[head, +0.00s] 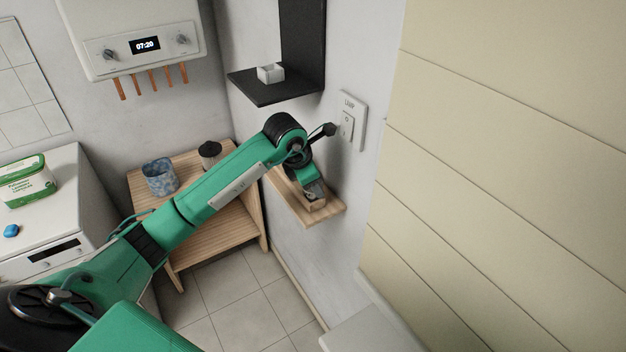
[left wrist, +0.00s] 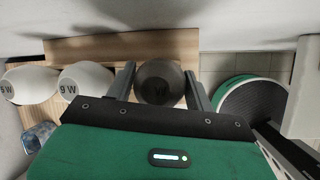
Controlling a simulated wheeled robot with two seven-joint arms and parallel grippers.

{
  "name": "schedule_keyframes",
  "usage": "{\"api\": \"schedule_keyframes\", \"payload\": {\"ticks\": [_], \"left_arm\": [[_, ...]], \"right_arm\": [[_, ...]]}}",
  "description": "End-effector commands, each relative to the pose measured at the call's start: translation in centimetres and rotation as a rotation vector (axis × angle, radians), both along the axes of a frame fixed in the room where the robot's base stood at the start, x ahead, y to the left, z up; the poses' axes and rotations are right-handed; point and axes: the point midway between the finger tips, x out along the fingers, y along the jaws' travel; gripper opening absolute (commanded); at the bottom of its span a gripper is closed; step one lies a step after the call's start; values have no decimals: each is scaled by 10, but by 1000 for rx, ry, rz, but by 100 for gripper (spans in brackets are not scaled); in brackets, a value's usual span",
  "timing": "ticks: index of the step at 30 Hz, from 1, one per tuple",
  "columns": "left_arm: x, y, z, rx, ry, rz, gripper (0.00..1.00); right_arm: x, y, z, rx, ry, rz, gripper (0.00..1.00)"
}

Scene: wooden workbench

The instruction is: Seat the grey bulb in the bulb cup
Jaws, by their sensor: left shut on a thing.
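The grey bulb (left wrist: 160,88) is a dark rounded body between the two fingers of my left gripper (left wrist: 160,72) in the left wrist view. The gripper is shut on it. In the head view my left gripper (head: 316,193) is low over the small wooden wall shelf (head: 333,214), and the bulb cannot be made out there. Whether the bulb touches the shelf is unclear. A small white open-topped holder (head: 270,73), perhaps the bulb cup, stands on the black wall shelf (head: 290,92). My right gripper is not in view.
Two white bulbs marked 9 W (left wrist: 85,80) are left of the grey bulb. A lamp switch (head: 348,122) is on the wall close to my wrist. A blue patterned pot (head: 160,177) and a dark-lidded jar (head: 210,151) stand on a wooden stand (head: 225,232).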

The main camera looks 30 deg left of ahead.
Motion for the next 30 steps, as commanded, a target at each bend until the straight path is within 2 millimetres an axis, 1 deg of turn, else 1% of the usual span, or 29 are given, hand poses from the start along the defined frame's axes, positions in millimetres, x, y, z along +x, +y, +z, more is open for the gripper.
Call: {"api": "schedule_keyframes", "payload": {"ticks": [8, 9, 11, 12, 13, 20, 23, 26, 29, 30], "left_arm": [[0, 0, -5, 0, -1, 0, 31], [0, 0, -4, -1, -1, 0, 57], [0, 0, -4, -1, -1, 0, 69], [0, 0, -4, -1, -1, 0, 77], [0, 0, -4, -1, -1, 0, 79], [0, 0, -4, 0, 0, 0, 79], [-1, 0, -1, 0, -1, 0, 79], [-5, 2, 8, -1, -4, 0, 79], [-12, 4, 24, 1, -5, -1, 79], [-15, 6, 33, 1, -6, 0, 79]], "right_arm": [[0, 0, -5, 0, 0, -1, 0], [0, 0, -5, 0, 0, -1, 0], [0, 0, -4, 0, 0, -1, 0], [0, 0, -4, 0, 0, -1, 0], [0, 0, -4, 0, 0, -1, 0], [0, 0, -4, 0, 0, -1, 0], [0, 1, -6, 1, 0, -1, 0], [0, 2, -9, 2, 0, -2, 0], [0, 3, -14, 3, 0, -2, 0], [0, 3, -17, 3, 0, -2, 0]]}}
